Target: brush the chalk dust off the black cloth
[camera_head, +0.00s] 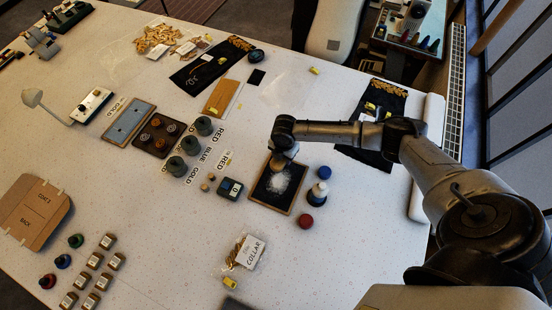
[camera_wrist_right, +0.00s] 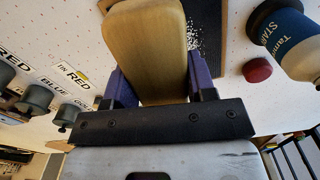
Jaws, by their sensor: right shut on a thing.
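The black cloth (camera_head: 280,203) lies in a thin wooden frame on the white table, right of the middle in the head view. A patch of white chalk dust (camera_head: 278,181) covers its middle. White specks of dust (camera_wrist_right: 194,34) also show in the right wrist view, beside the tan block. My right gripper (camera_head: 287,152) is over the far end of the cloth. It is shut on a tan, rounded wooden block (camera_wrist_right: 146,45), which looks like the brush's handle. Any bristles are hidden, and I cannot tell whether they touch the cloth. My left gripper is not in view.
A blue-and-white bottle (camera_head: 317,194), a red cap (camera_head: 305,221) and a blue cap (camera_head: 324,172) stand close right of the frame. A dark box (camera_head: 230,189) and grey-green pots (camera_head: 177,166) stand to its left.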

